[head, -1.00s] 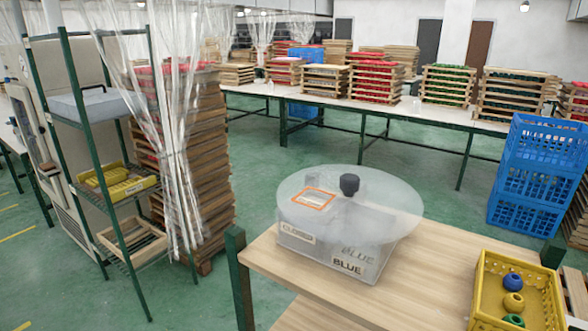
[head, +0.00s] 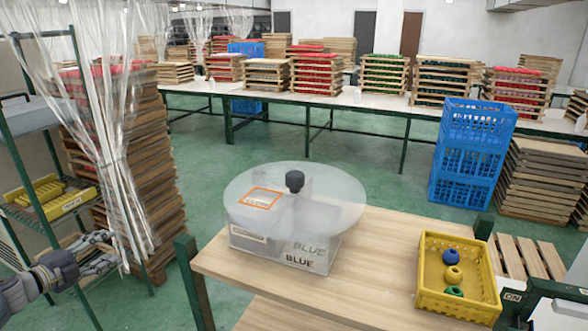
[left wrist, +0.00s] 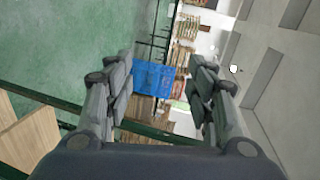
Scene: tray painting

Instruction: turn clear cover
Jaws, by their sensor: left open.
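The clear round cover (head: 330,195) lies flat on top of a clear box (head: 320,258) marked BLUE, on the wooden table (head: 380,285). The cover has a black knob (head: 295,181) near its middle and an orange-framed opening (head: 260,198) at its left part. My left gripper (head: 108,250) is at the lower left in the head view, in front of the shelf and well left of the box, touching nothing I can see. In the left wrist view its fingers (left wrist: 160,90) are spread apart with nothing between them. My right gripper is not in view.
A yellow crate (head: 428,290) with blue, yellow and green pieces stands on the table's right. A green rack (head: 30,155) and a plastic curtain (head: 110,130) are at the left. Blue crates (head: 468,155) stand behind. The table's front middle is clear.

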